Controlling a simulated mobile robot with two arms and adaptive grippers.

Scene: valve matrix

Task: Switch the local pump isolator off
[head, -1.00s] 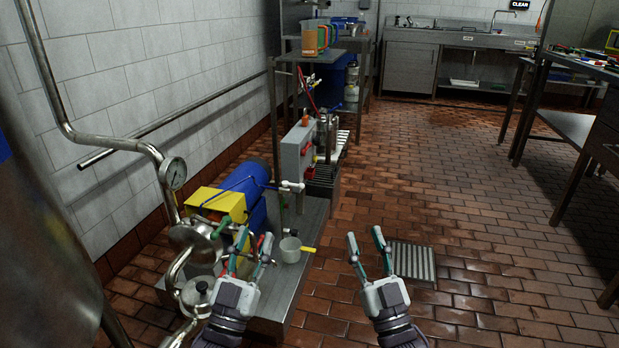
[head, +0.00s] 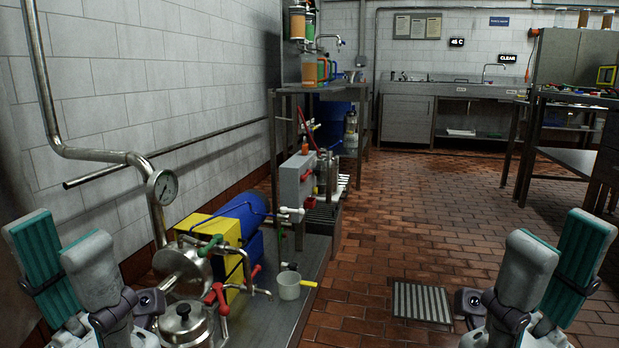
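A grey box with a red handle (head: 307,176), which looks like the pump isolator (head: 293,183), stands beyond the blue and yellow pump (head: 240,220). The handle's exact setting is too small to tell. My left gripper (head: 58,240) is raised at the lower left, close to the camera, with its fingers apart and empty. My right gripper (head: 560,238) is raised at the lower right, also with fingers apart and empty. Both are well short of the grey box and touch nothing.
A pressure gauge (head: 162,187) on a bent pipe and a lidded steel pot (head: 184,322) stand near my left gripper. A white cup (head: 289,285) sits on the steel base. The tiled floor (head: 430,220) is open in the middle, with a drain grate (head: 421,302).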

